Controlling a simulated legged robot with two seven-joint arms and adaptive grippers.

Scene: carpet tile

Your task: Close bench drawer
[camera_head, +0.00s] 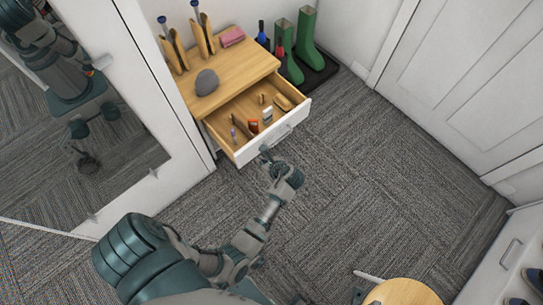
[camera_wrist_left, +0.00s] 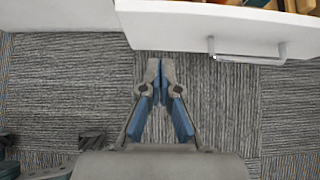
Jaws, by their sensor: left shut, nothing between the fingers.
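The wooden bench (camera_head: 245,66) stands against the wall, and its drawer (camera_head: 270,140) is pulled out, with its interior and contents showing. The drawer has a white front with a bar handle (camera_head: 283,131). In the left wrist view the white front (camera_wrist_left: 165,28) crosses the top and the handle (camera_wrist_left: 245,58) is to the right of the fingers. My left gripper (camera_head: 266,152) is just in front of the drawer front, near its left part. Its fingers (camera_wrist_left: 160,66) are shut with nothing between them; I cannot tell whether they touch the front. My right gripper is not in view.
Several small items lie in the drawer. A grey rounded object (camera_head: 206,82) and a pink cloth (camera_head: 232,37) are on the bench top. Green boots (camera_head: 307,38) stand right of it, a mirror (camera_head: 75,110) left. A round wooden stool (camera_head: 402,293) is at the bottom. The carpet (camera_head: 350,180) between is clear.

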